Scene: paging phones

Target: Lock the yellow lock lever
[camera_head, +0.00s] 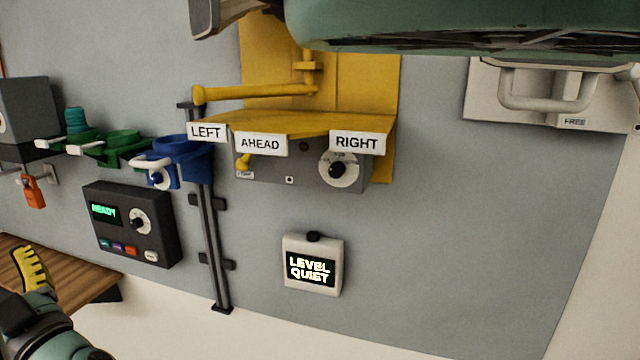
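A small yellow lever (243,162) sits at the left end of the grey control box (300,172), with a tiny label under it that is too small to read. A long yellow bar (255,92) runs across the yellow panel above the box. The frame does not make clear which of these is the lock lever. At the lower left, what looks like my gripper (32,268) shows a ridged yellow finger. It is well apart from both yellow parts, and its opening does not show.
A blue holder (182,162) and green holders (122,148) stand left of the box. A dark READY unit (130,222) and a LEVEL QUIET display (312,266) are below. A wooden shelf (85,270) is near my gripper.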

